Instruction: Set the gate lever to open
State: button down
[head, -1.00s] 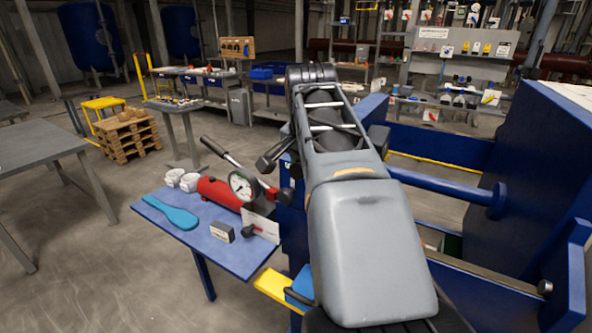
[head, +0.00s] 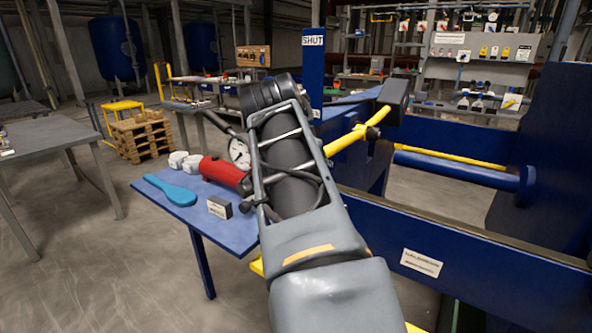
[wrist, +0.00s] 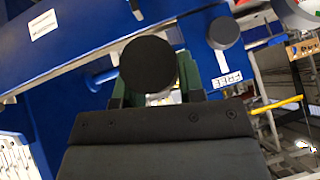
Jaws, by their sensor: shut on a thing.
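In the wrist view my gripper (wrist: 152,82) has its fingers on either side of a black round knob (wrist: 148,62), which faces the camera. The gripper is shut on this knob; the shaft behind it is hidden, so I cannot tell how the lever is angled. A small plate reading FREE (wrist: 227,79) is to the right of the knob. In the head view a blue post with a SHUT sign (head: 313,42) stands behind my arm. A yellow bar (head: 355,140) shows right of my arm; I cannot tell whether it is the gate lever. My arm hides much of that area.
A blue side table (head: 222,233) at left carries a red cylinder with a gauge (head: 239,152), a light-blue paddle (head: 171,190) and a small block (head: 219,207). Blue press beams (head: 470,260) fill the right side.

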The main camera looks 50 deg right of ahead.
jog(key=shift+f, duration=0.45)
jog(key=c, duration=0.7)
grip_release()
jog(key=shift+c, duration=0.2)
jog(key=shift+r, duration=0.1)
jog(key=p+v, duration=0.3)
jog(key=v, duration=1.1)
jog(key=shift+r, duration=0.1)
